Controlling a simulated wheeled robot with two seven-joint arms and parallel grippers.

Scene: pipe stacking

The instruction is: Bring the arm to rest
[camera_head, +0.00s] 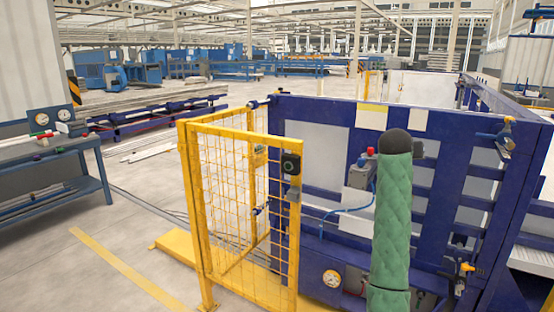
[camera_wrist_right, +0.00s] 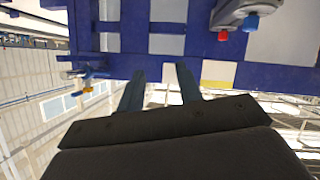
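My right gripper (camera_wrist_right: 161,77) shows in the right wrist view with its two dark fingers apart and nothing between them. Behind the fingers is the blue machine frame (camera_wrist_right: 225,71), which appears upside down in this view. In the head view, a green quilted arm section with a dark rounded top stands upright at the right of centre; it appears to be my right arm. The right gripper's fingers cannot be made out there. My left arm and left gripper are in neither view.
A yellow mesh gate (camera_head: 243,200) stands before the blue machine frame (camera_head: 318,270). A blue workbench (camera_head: 50,155) with gauges is at the left. Long stock lies on a rack (camera_head: 160,112) behind. Open grey floor (camera_head: 140,220) lies between bench and gate.

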